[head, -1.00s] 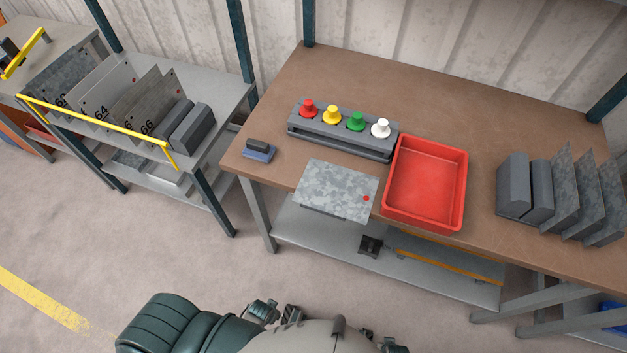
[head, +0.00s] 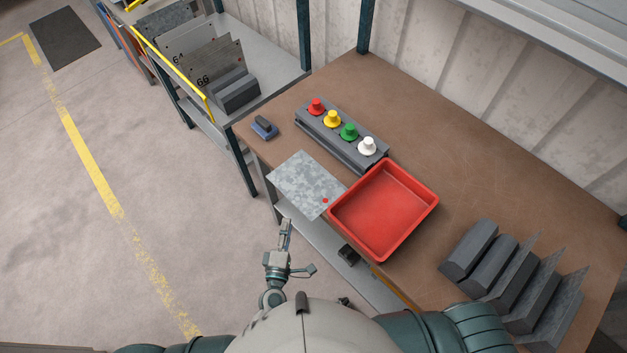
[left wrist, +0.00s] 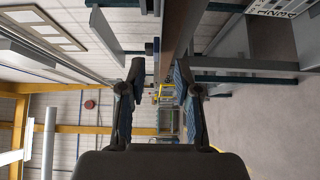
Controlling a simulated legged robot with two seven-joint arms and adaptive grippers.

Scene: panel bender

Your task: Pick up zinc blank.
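The zinc blank is a mottled grey sheet (head: 300,180) with a red dot near one corner. It lies flat at the front edge of the brown workbench, left of the red tray, and its near side seems to overhang the edge. My left gripper (head: 285,232) is just in front of and below the sheet's near edge, apart from it. In the left wrist view its two fingers (left wrist: 158,95) are spread with nothing between them. I cannot pick out the sheet for certain there. My right gripper is not in view.
The red tray (head: 383,212) is empty beside the sheet. A button box (head: 340,136) with red, yellow, green and white buttons stands behind. A small blue-grey block (head: 264,128) lies at the left corner. Grey blocks and upright sheets (head: 515,285) stand at right. The bench's back middle is clear.

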